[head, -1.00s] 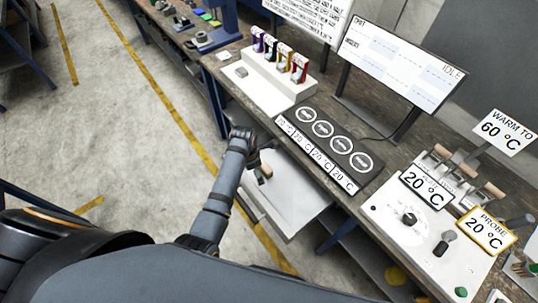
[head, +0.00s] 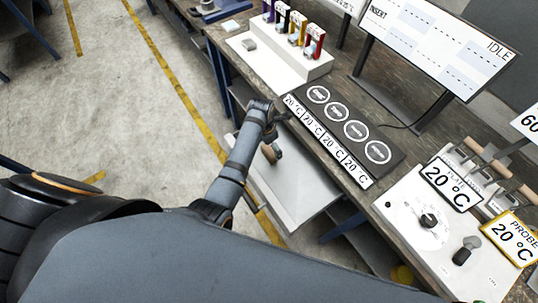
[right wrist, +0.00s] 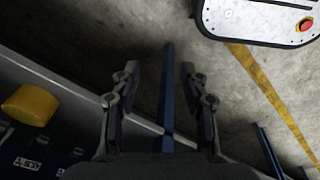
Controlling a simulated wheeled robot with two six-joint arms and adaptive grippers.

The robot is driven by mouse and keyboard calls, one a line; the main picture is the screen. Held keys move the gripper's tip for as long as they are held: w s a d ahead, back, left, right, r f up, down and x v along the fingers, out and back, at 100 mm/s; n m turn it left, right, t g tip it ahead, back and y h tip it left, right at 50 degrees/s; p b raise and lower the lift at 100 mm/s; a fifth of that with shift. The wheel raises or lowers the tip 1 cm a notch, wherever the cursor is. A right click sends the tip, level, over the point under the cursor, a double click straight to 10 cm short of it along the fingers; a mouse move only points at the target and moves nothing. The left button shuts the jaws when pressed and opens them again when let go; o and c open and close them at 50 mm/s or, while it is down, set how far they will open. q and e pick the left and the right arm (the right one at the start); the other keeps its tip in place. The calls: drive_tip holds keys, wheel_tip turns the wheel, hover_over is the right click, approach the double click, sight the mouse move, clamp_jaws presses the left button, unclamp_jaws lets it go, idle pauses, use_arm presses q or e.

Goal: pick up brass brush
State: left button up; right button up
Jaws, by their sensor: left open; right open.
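My left gripper (head: 272,138) is at the end of the arm that comes in from the left in the head view, over the pale tray (head: 300,203) under the bench's front edge. It is small and partly hidden by its own wrist. A small tan piece (head: 276,153) shows just at the gripper; I cannot tell whether it is the brass brush or whether the gripper touches it. No other brush can be made out clearly. My right gripper (right wrist: 160,75) is open and empty in the right wrist view, above the floor, with a dark blue bar beyond its fingers.
The bench carries a dark four-disc heater (head: 347,135), a white rack (head: 285,65) with coloured clips, a monitor (head: 440,40) and a white control box (head: 435,230). Floor left of the bench is clear.

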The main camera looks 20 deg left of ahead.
sight(269, 150)
use_arm(q)
wheel_tip(269, 150, down, 3)
drive_tip(key=b, duration=0.4)
drive_tip(key=f+b, duration=0.2)
drive_tip(key=b, duration=0.1)
drive_tip(key=shift+w+f, duration=0.1)
drive_tip(key=shift+w, duration=0.15)
drive_tip(key=shift+r, duration=0.2)
drive_tip(key=shift+c, duration=0.4)
drive_tip(key=c, duration=1.2)
use_arm(e)
drive_tip(key=s+f, duration=0.3)
drive_tip(key=f, duration=0.5)
drive_tip(key=shift+s, duration=0.2)
